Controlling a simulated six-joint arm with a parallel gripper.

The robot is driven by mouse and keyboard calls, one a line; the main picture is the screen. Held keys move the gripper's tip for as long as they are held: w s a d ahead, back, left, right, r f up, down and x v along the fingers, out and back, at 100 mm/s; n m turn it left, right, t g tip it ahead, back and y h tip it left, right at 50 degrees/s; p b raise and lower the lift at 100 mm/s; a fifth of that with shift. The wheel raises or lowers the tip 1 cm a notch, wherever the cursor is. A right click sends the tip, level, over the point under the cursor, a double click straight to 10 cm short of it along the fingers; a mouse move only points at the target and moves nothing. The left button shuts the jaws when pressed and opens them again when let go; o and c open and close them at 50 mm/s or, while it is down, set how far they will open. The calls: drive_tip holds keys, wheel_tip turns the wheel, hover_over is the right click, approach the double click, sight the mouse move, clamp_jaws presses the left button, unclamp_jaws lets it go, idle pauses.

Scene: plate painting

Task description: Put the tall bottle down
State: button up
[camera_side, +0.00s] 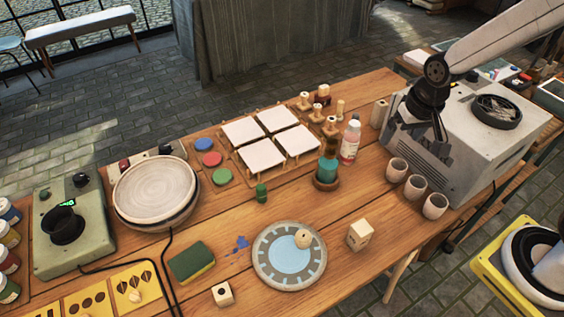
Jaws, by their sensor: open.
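A tall bottle (350,139) with a pale cap and a pinkish body stands upright on the wooden table (225,290), right of the white tiles. My gripper (430,150) is at the upper right, in front of the grey box machine. Its jaws are open with nothing visible between them. It is to the right of the bottle and apart from it. A shorter teal bottle-like piece (327,170) on a round brown base stands left of and nearer than the tall bottle.
Three cups (413,187) stand below my gripper. The grey machine (474,135) is close behind it. White square tiles (262,154), wooden stamps (330,126), a painted plate (262,255) and a wooden block (360,235) occupy the table.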

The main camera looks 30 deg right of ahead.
drive_tip(key=s+n, duration=0.2)
drive_tip(key=s, duration=0.1)
drive_tip(key=s+n, duration=0.1)
drive_tip(key=s, duration=0.1)
drive_tip(key=shift+s+a+f, duration=0.1)
drive_tip(key=shift+a+f, duration=0.2)
drive_tip(key=shift+a, duration=0.05)
